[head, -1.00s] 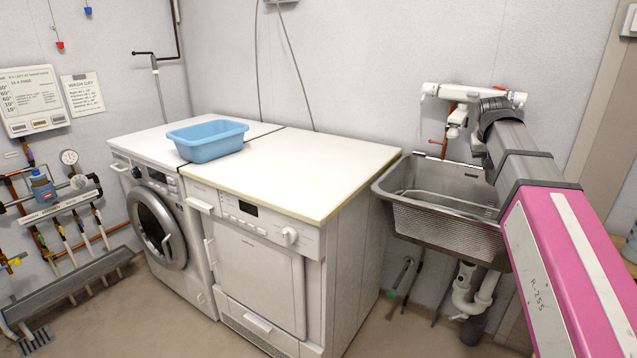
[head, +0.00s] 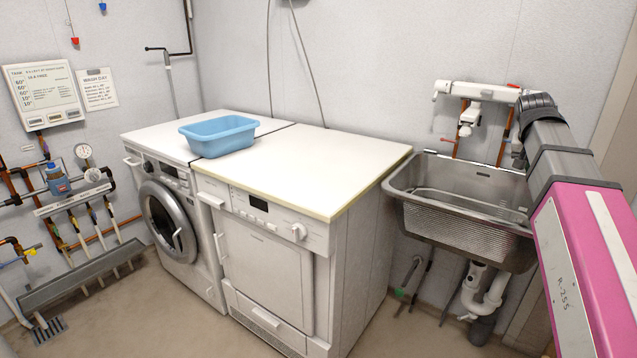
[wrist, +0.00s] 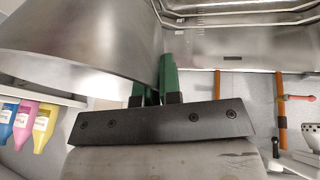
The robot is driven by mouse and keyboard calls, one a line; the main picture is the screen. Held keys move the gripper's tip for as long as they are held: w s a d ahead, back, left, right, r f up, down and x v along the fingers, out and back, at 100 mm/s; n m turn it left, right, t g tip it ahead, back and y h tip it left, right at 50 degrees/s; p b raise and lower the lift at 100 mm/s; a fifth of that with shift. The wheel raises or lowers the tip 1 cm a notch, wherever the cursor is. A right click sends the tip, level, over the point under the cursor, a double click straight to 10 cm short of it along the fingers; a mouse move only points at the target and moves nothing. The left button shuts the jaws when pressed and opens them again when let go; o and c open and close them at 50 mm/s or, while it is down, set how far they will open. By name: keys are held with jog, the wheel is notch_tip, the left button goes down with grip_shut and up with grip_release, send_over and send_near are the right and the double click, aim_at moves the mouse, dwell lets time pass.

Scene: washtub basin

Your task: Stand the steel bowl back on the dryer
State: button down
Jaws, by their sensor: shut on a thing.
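The steel bowl (wrist: 80,50) fills the upper left of the wrist view, its smooth curved wall close to the camera. My gripper (wrist: 168,78), with green fingers, is shut on the bowl's edge. The bowl and gripper cannot be made out in the head view, where my arm reaches toward the sink side at the right. The white dryer (head: 330,165) stands in the middle, its front panel and knob facing me. The right part of its top is bare.
The steel sink (head: 460,215) is right of the dryer, with wire rods inside. White taps and copper pipes (head: 462,135) are on the wall above it.

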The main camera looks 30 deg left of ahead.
jog(key=s+a+r+n+y, duration=0.15)
jog(key=s+a, duration=0.25)
jog(key=a, duration=0.7)
jog(key=s+a+n, duration=0.3)
jog(key=a, duration=0.8)
jog(key=s+a+r+n+y, duration=0.15)
jog(key=s+a, duration=0.25)
jog(key=a, duration=0.8)
jog(key=s+a+r+n+y, duration=0.3)
jog(key=s+a+n, duration=0.5)
jog(key=s+a, duration=1.9)
jog(key=shift+h, duration=0.3)
jog(key=shift+w+d+f, duration=0.1)
jog(key=shift+w+f, duration=2.5)
jog(key=shift+f, duration=0.15)
jog(key=shift+w+f, duration=2.55)
jog(key=shift+f, duration=0.2)
jog(key=shift+f, duration=0.15)
jog(key=c, duration=1.3)
grip_release()
